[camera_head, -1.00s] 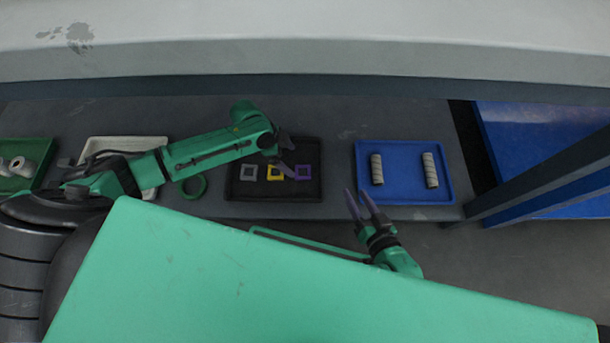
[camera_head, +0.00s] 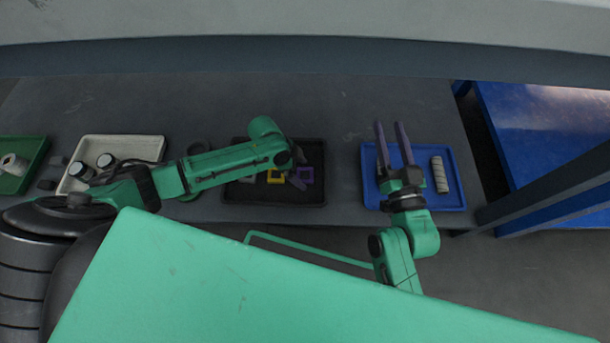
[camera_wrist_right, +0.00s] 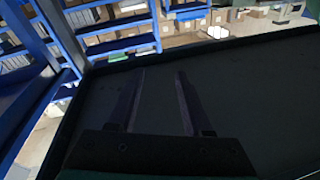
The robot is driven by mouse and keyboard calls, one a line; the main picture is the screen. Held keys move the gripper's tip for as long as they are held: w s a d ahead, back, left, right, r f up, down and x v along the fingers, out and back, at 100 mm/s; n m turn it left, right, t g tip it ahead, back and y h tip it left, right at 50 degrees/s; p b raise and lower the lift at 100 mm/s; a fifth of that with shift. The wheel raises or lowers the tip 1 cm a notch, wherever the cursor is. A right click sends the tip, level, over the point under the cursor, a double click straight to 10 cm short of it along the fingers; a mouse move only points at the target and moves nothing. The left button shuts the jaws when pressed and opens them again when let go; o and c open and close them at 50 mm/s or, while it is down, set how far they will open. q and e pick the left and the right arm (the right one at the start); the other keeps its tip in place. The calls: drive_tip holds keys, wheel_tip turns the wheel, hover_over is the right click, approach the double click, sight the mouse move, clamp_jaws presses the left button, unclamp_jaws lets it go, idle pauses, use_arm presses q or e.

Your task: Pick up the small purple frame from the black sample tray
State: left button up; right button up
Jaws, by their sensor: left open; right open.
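The small purple frame (camera_head: 307,174) lies in the right half of the black sample tray (camera_head: 315,198). A yellow frame (camera_head: 276,179) lies to its left. My left gripper (camera_head: 297,180) hangs over the tray at the purple frame's left side and hides part of it. The left gripper is open; I cannot tell whether it touches the frame. My right gripper (camera_head: 390,124) is open and empty, reaching over the blue tray. It also shows open in the right wrist view (camera_wrist_right: 161,75).
The blue tray (camera_head: 435,203) holds a ribbed roll (camera_head: 440,174) at its right. A white tray (camera_head: 150,146) with dark-topped round items and a green tray (camera_head: 35,150) stand at left. A large grey machine body (camera_head: 300,57) spans the back. Bare table lies behind the trays.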

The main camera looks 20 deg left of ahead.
use_arm(q)
drive_tip(key=shift+d+f, duration=0.15)
drive_tip(key=shift+f, duration=0.1)
drive_tip(key=c, duration=1.4)
use_arm(e)
drive_tip(key=r, duration=0.1)
drive_tip(key=w+r+t, duration=0.1)
drive_tip(key=r, duration=0.1)
drive_tip(key=shift+d+r, duration=0.15)
drive_tip(key=shift+r, duration=0.1)
